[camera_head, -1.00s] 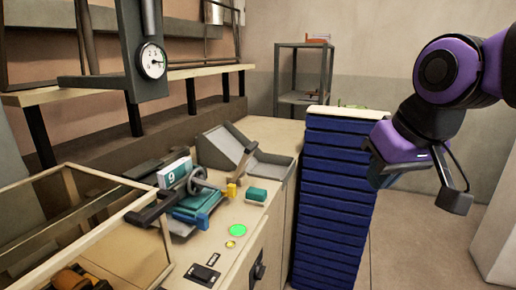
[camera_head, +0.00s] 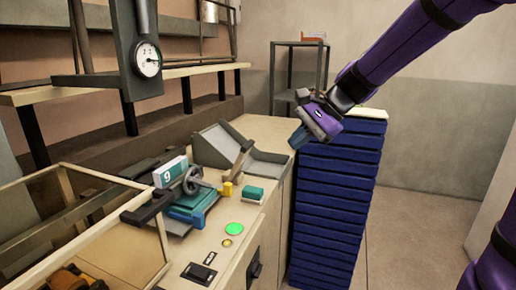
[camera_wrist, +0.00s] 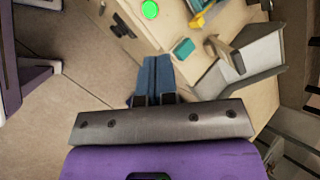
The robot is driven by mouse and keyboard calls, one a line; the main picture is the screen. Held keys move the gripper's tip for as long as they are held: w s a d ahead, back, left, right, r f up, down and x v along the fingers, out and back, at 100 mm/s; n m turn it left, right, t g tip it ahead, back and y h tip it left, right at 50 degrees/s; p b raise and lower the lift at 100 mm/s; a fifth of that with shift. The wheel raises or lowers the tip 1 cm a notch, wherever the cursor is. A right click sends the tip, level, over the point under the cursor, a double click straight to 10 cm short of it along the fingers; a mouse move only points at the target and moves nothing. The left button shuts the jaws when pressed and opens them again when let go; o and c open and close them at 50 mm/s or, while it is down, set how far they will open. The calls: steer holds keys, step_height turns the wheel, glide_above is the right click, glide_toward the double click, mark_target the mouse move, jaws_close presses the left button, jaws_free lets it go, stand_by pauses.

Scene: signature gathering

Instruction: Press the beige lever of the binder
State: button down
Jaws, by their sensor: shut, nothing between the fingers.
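A grey tray-like device (camera_head: 210,144), seemingly the binder, stands at the counter's back right corner. A beige-brown lever (camera_head: 239,162) rises at a slant in front of it; in the wrist view the lever (camera_wrist: 222,50) lies beside the grey walls (camera_wrist: 262,55). My gripper (camera_head: 298,138) is in the air right of the lever, above the counter's right side and near the blue stack. Its blue fingers (camera_wrist: 157,75) are shut and empty, apart from the lever.
A tall blue stack (camera_head: 338,190) stands right of the counter. A teal block (camera_head: 253,194), green button (camera_head: 234,229) and teal device with a wheel and a 9 card (camera_head: 170,173) are on the counter. A glass case (camera_head: 105,235) stands front left.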

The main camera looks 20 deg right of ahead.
steer(key=w+d+f+m+t+y, duration=0.1)
steer(key=w+d+f+m, duration=0.2)
steer(key=w, duration=0.4)
steer(key=w+d+f+m+t+y, duration=0.1)
steer(key=w+d+f+m+t, duration=0.1)
steer(key=w+m, duration=0.4)
steer(key=w+d+f+m+t+y, duration=0.1)
steer(key=w+d+f+m+t, duration=0.1)
steer(key=w+d+f+m, duration=0.2)
steer(key=w+f, duration=0.2)
steer(key=w, duration=0.2)
steer(key=shift+w+d+f+y, duration=0.2)
steer(key=shift+w+d+y, duration=0.1)
steer(key=shift+d, duration=0.1)
steer(key=r+x, duration=0.2)
steer(key=x, duration=1)
steer(key=shift+w+a+r, duration=0.3)
steer(key=shift+w+a, duration=0.25)
steer(key=shift+a, duration=0.1)
steer(key=shift+a+r, duration=0.1)
